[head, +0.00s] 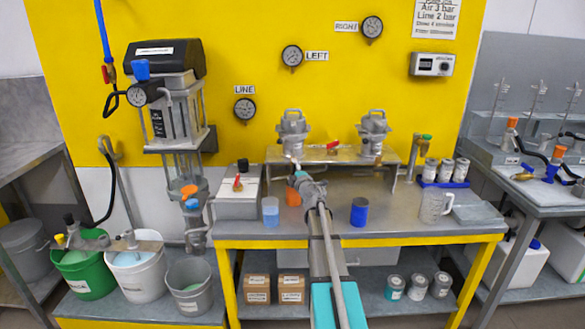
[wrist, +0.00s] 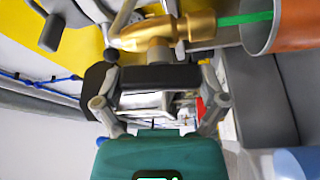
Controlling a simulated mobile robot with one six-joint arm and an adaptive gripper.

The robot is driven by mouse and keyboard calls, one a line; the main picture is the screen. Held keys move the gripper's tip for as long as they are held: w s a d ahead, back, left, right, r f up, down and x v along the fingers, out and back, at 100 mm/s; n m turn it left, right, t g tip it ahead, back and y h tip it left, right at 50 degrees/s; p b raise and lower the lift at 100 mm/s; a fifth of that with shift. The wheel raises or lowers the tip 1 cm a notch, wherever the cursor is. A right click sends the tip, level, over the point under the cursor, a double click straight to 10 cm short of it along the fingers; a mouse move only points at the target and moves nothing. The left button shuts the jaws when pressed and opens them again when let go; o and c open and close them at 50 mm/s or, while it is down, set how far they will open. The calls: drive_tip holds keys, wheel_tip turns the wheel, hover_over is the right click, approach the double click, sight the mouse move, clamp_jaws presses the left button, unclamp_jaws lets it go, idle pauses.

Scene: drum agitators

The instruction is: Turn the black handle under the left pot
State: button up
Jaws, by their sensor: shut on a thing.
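The left pot (head: 293,130) is a grey metal vessel standing on the bench's raised shelf, below the gauge labelled LEFT. My gripper (head: 298,178) is just below it, at the front edge of the shelf; my arm hides much of that spot. In the wrist view, a brass valve body (wrist: 165,32) lies just beyond my gripper (wrist: 158,88). A black handle (wrist: 160,77) on that valve lies across between my fingers, and they are shut on it. A green stream or rod (wrist: 245,18) runs between the brass outlet and an orange cup (wrist: 293,22).
The orange cup (head: 293,197) stands right beside my gripper. A light blue cup (head: 270,212) and a dark blue cup (head: 359,211) stand on the bench. The right pot (head: 373,132) is on the same shelf. A clear jug (head: 434,205) stands at the right.

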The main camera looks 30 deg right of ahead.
drive_tip(key=shift+n+g+p, duration=0.4)
drive_tip(key=shift+n+p, duration=0.1)
drive_tip(key=shift+n, duration=0.6)
drive_tip(key=o, duration=0.8)
drive_tip(key=shift+f, duration=0.1)
drive_tip(key=s, duration=0.4)
drive_tip(key=s+a, duration=0.1)
drive_tip(key=s, duration=0.3)
drive_tip(key=s+a, duration=0.1)
drive_tip(key=s, duration=0.2)
drive_tip(key=shift+s, duration=0.4)
